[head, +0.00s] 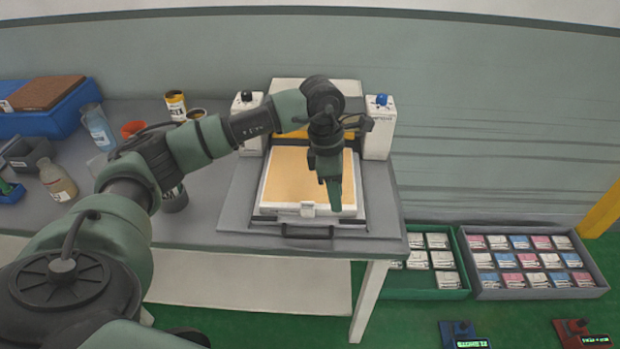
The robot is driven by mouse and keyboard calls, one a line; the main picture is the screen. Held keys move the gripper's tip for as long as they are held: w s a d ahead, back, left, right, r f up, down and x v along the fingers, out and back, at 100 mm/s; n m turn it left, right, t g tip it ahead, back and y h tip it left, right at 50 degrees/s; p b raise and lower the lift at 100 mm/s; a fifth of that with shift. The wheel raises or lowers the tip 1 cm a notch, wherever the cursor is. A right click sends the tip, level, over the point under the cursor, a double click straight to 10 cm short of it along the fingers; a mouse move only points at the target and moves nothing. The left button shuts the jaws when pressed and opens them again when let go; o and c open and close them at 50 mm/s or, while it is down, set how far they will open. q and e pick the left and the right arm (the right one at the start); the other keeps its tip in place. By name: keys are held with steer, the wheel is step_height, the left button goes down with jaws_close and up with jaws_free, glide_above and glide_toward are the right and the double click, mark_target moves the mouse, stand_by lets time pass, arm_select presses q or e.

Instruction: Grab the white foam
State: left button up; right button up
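My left gripper (332,192) points down above the front right part of a tan panel (286,178) in a white frame (280,208) on the machine. I see the gripper edge-on, so the gap between its fingers does not show. I cannot tell whether it touches the panel. No piece is clearly recognisable as white foam. White packets lie in the green bin (461,262) on the floor at right. My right gripper is out of view.
The grey table (200,225) holds the machine, with white posts (379,135) behind the panel. Bottles, cans and a blue bin (50,122) stand at left. A grey bin (540,295) of coloured packets is on the green floor.

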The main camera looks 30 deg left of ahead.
arm_select(q)
steer(key=r+y, duration=0.1)
steer(key=y, duration=0.1)
glide_above(307, 202)
steer(key=d, duration=0.2)
steer(key=shift+w+a+f+n, duration=0.15)
steer(key=shift+w+a+n, duration=0.15)
steer(key=shift+a, duration=0.1)
steer(key=f+p, duration=0.1)
steer(key=f, duration=0.1)
steer(key=a+f+p, duration=0.1)
steer(key=f, duration=0.1)
steer(key=f+p, duration=0.1)
steer(key=f, duration=0.1)
steer(key=shift+s+a+f, duration=0.15)
steer(key=shift+s, duration=0.1)
steer(key=shift+f, duration=0.45)
jaws_close()
